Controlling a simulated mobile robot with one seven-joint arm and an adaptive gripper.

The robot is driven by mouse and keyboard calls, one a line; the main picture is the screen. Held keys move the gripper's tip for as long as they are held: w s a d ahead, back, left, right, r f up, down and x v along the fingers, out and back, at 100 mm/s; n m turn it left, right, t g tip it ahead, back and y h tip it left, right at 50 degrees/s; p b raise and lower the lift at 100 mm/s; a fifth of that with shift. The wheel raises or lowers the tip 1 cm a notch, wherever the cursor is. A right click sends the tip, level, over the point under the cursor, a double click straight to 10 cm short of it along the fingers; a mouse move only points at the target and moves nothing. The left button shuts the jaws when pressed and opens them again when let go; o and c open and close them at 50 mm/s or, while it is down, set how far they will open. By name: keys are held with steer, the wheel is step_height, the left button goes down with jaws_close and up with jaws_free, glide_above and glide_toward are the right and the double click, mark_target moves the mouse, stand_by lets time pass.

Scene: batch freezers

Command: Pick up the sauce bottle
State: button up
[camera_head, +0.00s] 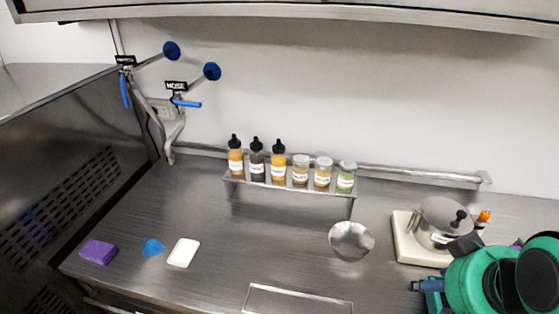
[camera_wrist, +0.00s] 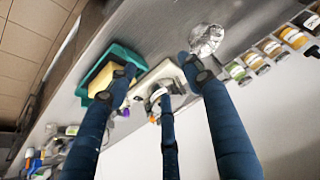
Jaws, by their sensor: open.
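Three sauce bottles with black pointed caps stand upright at the left of a small metal rack: an orange one (camera_head: 235,160), a dark one (camera_head: 256,163) and a yellow one (camera_head: 278,165). Which one is meant, I cannot tell. In the wrist view, the yellow bottle (camera_wrist: 292,37) and part of the dark one (camera_wrist: 308,20) show at the upper right edge. My gripper (camera_wrist: 158,72) has dark blue fingers spread open and empty, over the scale area. It is well to the right of the bottles in the head view, where my green and black arm shows at the lower right.
Three jars (camera_head: 323,174) share the rack (camera_head: 290,187). A metal bowl (camera_head: 351,240) stands in front. The counter left of the bowl is largely clear.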

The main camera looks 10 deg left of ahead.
steer(key=shift+o, duration=0.9)
steer(key=w+a+r+n+t+y+p, duration=0.1)
steer(key=w+a+p, duration=0.2)
steer(key=w+a, duration=0.45)
steer(key=w+a+r+t+y+p, duration=0.1)
steer(key=w+a+p, duration=0.3)
steer(key=w, duration=0.6)
steer(key=w+a+r+n+t+y+p, duration=0.1)
steer(key=w+a+r+p, duration=0.15)
steer(key=w+a, duration=0.45)
steer(key=w+a+f+t+p, duration=0.2)
steer(key=w+a+f+p, duration=0.3)
steer(key=a, duration=0.3)
steer(key=w+a+f+n+t+p, duration=0.1)
steer(key=w+a+f+t+p, duration=0.1)
steer(key=w+a+f+p, duration=0.3)
steer(key=a+f+p, duration=0.1)
steer(key=a, duration=0.2)
steer(key=shift+w+f+t+y, duration=0.3)
steer(key=shift+w+f, duration=0.05)
